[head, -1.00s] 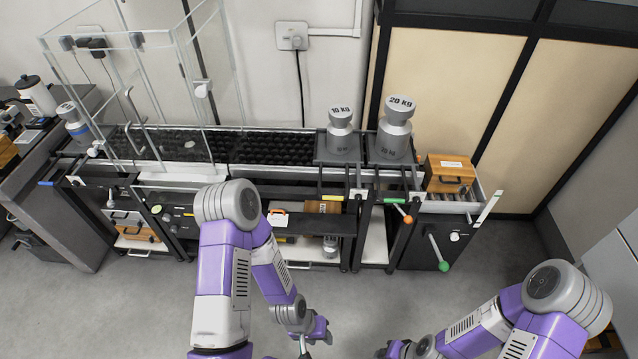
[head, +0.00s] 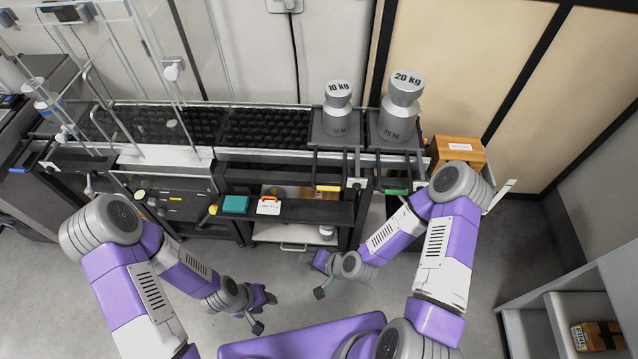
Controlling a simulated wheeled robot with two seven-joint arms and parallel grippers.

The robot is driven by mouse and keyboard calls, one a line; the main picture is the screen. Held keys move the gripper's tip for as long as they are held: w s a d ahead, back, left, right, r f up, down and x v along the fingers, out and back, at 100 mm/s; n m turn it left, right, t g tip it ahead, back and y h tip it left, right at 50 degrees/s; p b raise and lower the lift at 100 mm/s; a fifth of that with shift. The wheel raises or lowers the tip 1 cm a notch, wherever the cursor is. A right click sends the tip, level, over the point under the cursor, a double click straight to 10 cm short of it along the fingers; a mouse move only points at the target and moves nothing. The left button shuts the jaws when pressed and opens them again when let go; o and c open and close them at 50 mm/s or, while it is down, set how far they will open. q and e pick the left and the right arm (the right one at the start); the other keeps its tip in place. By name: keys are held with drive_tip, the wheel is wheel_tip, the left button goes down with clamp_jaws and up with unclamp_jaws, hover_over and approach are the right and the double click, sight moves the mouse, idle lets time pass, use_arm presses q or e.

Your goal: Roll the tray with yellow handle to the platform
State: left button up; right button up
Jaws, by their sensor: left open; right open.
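The tray with the yellow handle (head: 318,138) is a dark tray on the roller track, with a grey 10 kg weight (head: 338,112) standing on it. Its yellow handle (head: 328,188) points toward me at the front. Beside it on the right is a similar tray with a green handle (head: 396,192) and a 20 kg weight (head: 401,108). My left gripper (head: 264,313) is open and empty, low in front of the bench. My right gripper (head: 318,276) is open and empty, below the yellow handle. Neither touches a tray. I cannot tell which surface is the platform.
Black rollers (head: 268,128) run left from the trays, clear of weights, toward a clear-walled enclosure (head: 140,60). A wooden box (head: 459,150) stands at the right end. A shelf (head: 300,212) below holds small items. Open floor lies in front.

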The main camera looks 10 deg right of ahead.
drive_tip(key=w+d+r+m+t+h+b, duration=0.1)
drive_tip(key=w+d+r+m+t+h, duration=0.1)
drive_tip(key=w+d+r+m+t, duration=0.4)
drive_tip(key=w+d+r+m+t+h+b, duration=0.1)
drive_tip(key=w+d+r+m+t+h, duration=0.15)
drive_tip(key=w+d+m+t, duration=0.4)
drive_tip(key=w+a+n+g+b, duration=0.1)
drive_tip(key=w+a+g, duration=0.1)
drive_tip(key=w, duration=0.6)
drive_tip(key=shift+w+a+f, duration=0.4)
drive_tip(key=shift+a+f, duration=0.05)
drive_tip(key=shift+n+g, duration=0.25)
clamp_jaws()
